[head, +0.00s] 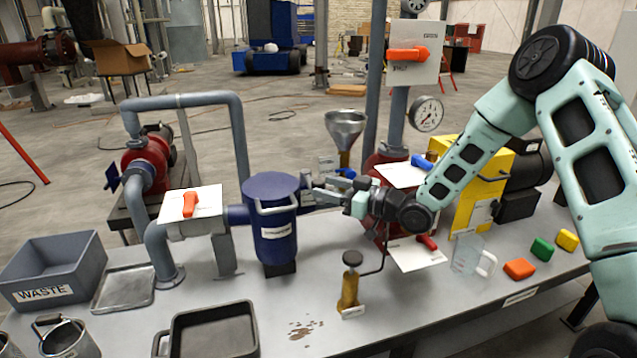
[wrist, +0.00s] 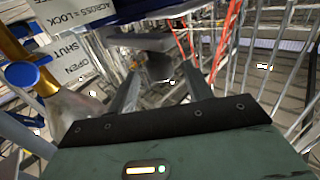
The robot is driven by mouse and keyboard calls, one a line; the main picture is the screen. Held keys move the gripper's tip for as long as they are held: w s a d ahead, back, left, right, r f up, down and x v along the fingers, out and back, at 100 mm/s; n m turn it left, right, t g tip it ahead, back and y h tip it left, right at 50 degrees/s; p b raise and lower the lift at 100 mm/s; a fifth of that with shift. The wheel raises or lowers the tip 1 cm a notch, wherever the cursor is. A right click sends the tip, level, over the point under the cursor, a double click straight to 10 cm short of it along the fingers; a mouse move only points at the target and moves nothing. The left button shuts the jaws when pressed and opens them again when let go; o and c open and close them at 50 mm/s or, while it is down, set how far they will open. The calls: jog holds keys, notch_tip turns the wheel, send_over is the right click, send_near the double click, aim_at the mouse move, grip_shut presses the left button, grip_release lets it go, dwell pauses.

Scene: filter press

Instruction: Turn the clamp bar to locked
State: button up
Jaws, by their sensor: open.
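The blue filter vessel (head: 275,240) stands upright on the bench, with a pale curved handle (head: 277,208) across its front. My gripper (head: 318,193) is at the vessel's right side, near its top. A grey bar (wrist: 140,41), apparently the clamp bar, lies ahead of my fingers in the wrist view. My gripper also shows in the wrist view (wrist: 160,82), with its two fingers apart and nothing seen held between them. I cannot tell whether a fingertip touches the bar. A label reading "ACROSS = LOCK" (wrist: 72,14) is at upper left.
A blue-capped brass valve (wrist: 22,74) is close at left in the wrist view. A funnel (head: 345,125) and red vessel (head: 372,160) stand behind my wrist. A brass post (head: 350,285) stands in front. A black tray (head: 213,332) lies at front left.

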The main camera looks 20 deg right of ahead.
aim_at(324, 187)
jog(key=shift+x, duration=1.65)
